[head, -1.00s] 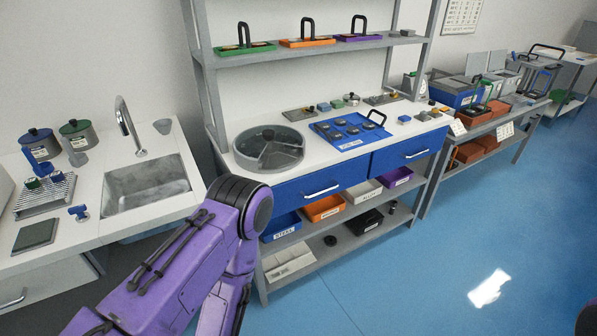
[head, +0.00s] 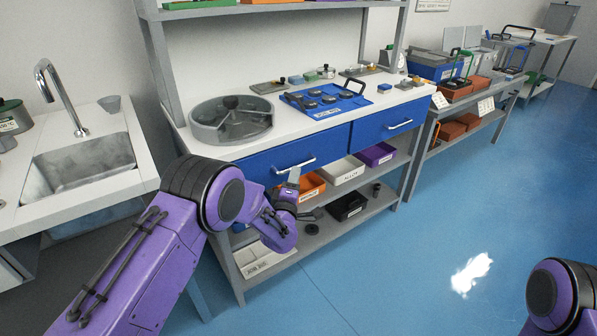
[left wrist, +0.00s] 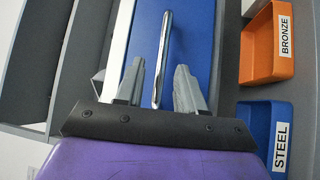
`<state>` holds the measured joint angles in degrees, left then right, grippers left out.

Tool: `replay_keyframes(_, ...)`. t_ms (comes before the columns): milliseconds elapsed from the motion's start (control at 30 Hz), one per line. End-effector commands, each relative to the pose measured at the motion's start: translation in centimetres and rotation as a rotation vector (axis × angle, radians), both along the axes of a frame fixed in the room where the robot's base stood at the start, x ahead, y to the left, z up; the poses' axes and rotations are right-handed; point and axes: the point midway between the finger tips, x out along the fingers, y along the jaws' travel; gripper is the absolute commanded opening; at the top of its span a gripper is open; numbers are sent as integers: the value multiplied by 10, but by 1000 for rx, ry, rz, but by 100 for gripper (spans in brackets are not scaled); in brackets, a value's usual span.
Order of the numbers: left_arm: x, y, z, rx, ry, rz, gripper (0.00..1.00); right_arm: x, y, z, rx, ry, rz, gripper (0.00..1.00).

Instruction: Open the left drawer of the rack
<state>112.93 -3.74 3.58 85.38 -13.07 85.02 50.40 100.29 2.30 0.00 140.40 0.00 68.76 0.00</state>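The rack's left drawer (head: 262,164) has a blue front and looks shut in the head view. Its silver bar handle (head: 296,167) runs along the front. My left gripper (head: 290,190) is at that handle, with the hand partly hidden by my arm. In the left wrist view, the open fingers of my left gripper (left wrist: 160,88) stand on either side of the handle (left wrist: 163,60), with gaps to both fingers. The blue drawer front also shows there (left wrist: 198,45). My right arm shows at the lower right of the head view, but its gripper is out of view.
The right drawer (head: 385,126) is shut beside it. Below are open bins: orange (head: 312,186), white (head: 343,172), purple (head: 377,154) and black (head: 347,206). A round grey dish (head: 231,120) stands on the worktop. The blue floor in front is clear.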

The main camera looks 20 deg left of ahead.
Motion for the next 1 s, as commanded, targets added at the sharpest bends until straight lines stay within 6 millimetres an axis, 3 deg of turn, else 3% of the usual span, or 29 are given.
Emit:
replay_keyframes(100,27,3,1,0,0,1,38,0,0,-4,0,0,0,43)
replay_keyframes(300,55,7,5,2,3,1,38,0,0,-7,0,0,0,43)
replay_keyframes(633,60,7,6,2,6,0,38,0,0,-7,0,0,0,43)
replay_keyframes(667,60,7,7,2,6,0,32,0,0,-7,0,0,0,43)
replay_keyframes(767,60,7,7,3,6,0,0,0,0,-7,0,0,0,43)
replay_keyframes(1000,60,5,6,3,6,0,0,0,0,-7,0,0,0,43)
